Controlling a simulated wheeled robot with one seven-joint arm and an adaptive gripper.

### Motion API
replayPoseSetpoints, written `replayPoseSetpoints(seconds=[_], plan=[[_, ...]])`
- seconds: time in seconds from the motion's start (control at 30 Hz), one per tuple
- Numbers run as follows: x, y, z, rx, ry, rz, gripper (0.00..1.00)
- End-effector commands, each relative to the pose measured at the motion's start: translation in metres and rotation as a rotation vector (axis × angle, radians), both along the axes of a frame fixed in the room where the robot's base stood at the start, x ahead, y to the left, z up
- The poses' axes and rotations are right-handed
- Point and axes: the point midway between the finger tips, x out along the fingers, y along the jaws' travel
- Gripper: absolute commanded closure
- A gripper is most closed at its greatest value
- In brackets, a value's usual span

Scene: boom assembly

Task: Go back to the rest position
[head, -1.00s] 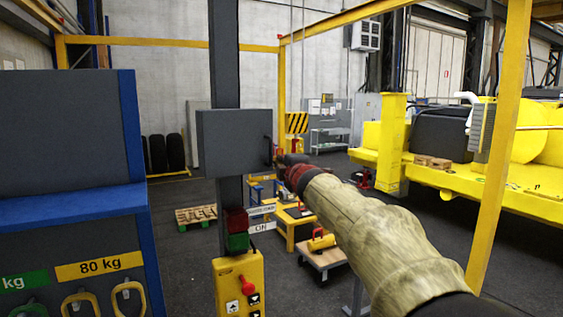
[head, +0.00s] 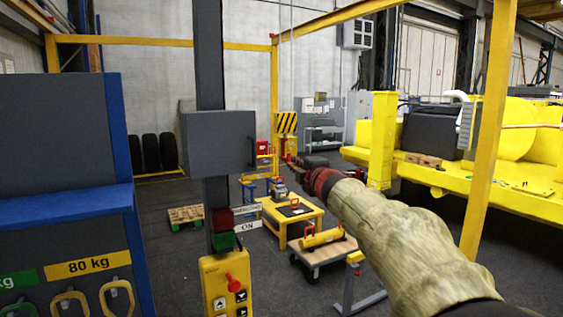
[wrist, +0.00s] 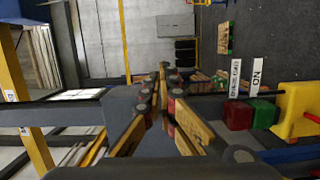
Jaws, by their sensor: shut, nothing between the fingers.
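My arm, in a tan sleeve, reaches from the lower right of the head view. My gripper (head: 292,171) is at its end, beyond a dark red band, small and dark to the right of the grey control box (head: 219,143). In the wrist view my gripper's fingers (wrist: 164,72) come together at the tips with nothing held between them. The grey box shows behind the fingers there. A clear gap shows between the gripper and the box in the head view.
A dark post carries the box, red and green blocks (head: 223,230) and a yellow button panel (head: 228,284). A blue-edged rack (head: 130,150) stands left. A yellow table (head: 290,216) and a cart (head: 322,252) stand beyond. A yellow post (head: 487,130) rises at right.

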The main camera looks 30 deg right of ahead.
Motion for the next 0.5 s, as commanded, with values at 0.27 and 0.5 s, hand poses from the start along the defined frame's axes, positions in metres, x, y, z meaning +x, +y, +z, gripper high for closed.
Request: replayPoseSetpoints(seconds=[0.27,0.5], plan=[[-0.015,-0.022,-0.001,0.000,0.001,0.000,1.00],[-0.016,-0.026,-0.002,0.021,0.002,-0.011,1.00]])
